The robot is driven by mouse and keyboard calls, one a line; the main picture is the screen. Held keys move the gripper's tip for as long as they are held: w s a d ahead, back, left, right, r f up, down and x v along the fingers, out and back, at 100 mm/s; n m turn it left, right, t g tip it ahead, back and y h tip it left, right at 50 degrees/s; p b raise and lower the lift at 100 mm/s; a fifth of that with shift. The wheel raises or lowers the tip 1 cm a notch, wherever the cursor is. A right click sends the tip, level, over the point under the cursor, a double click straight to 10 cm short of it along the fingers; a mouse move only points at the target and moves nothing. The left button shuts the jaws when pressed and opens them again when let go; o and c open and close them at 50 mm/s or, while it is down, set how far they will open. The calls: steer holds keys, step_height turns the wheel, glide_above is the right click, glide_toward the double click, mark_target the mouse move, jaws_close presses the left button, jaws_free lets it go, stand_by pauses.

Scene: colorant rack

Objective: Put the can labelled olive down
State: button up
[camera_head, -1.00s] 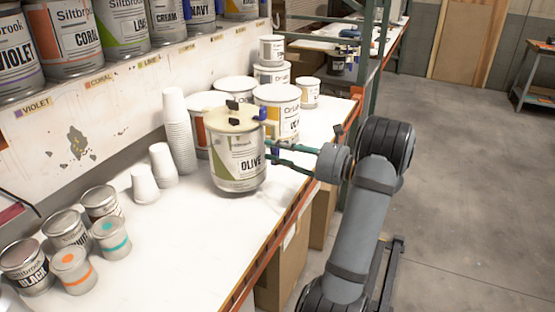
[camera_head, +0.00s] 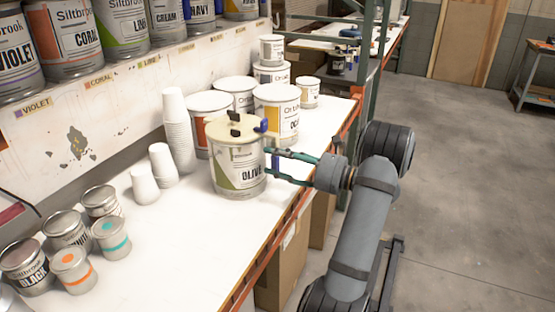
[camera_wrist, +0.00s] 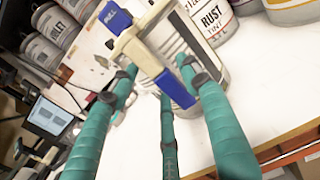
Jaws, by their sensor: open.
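The olive can (camera_head: 238,170) is a large pale can with a green label band and a cream lid (camera_head: 225,127) bearing black and blue pieces. It stands upright on the white bench top, near the other large cans. In the wrist view the can (camera_wrist: 207,72) is partly hidden behind the cream and blue parts of its lid. My gripper (camera_head: 272,160) is open at the can's right side, with teal fingers. In the wrist view my gripper (camera_wrist: 158,72) has its fingers spread close to the can. I cannot tell whether a finger touches it.
Several large cans (camera_head: 276,112) stand behind the olive can. Stacked white cups (camera_head: 177,130) are at its left, and small tins (camera_head: 68,265) at the front left. The bench (camera_head: 180,240) is clear in front. Its orange edge (camera_head: 262,262) runs along the right.

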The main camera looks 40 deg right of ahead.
steer(key=b+v, duration=0.2)
steer(key=v, duration=1)
